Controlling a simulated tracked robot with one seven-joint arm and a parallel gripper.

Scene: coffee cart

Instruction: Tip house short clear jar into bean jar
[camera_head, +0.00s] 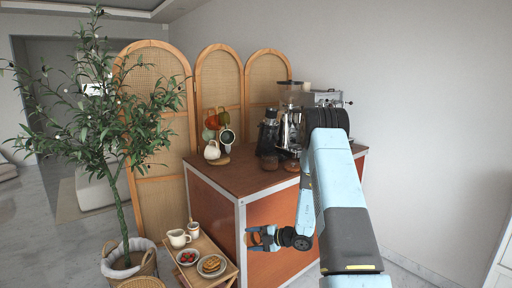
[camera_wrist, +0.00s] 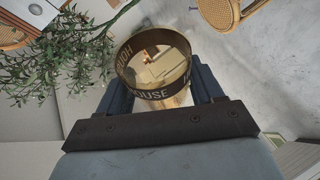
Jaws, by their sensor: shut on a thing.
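My gripper (camera_head: 262,237) is low beside the cart's front panel, with its fingers pointing left. In the wrist view my gripper (camera_wrist: 160,92) is shut around a short clear jar with a dark band lettered HOUSE (camera_wrist: 152,93). The jar's round mouth shows, with a golden, see-through inside; its contents are hard to tell. In the head view the held jar is small and partly hidden between the fingers. Small dark jars (camera_head: 268,162) stand on the cart top by the coffee machines; I cannot tell whether one is the bean jar.
The brown cart top (camera_head: 232,178) carries a grinder (camera_head: 291,95), a black machine (camera_head: 268,133), a cup tree (camera_head: 218,130) and a white jug (camera_head: 212,150). A low wooden table (camera_head: 213,248) with plates stands left of my gripper. A potted olive tree (camera_head: 120,200) is further left.

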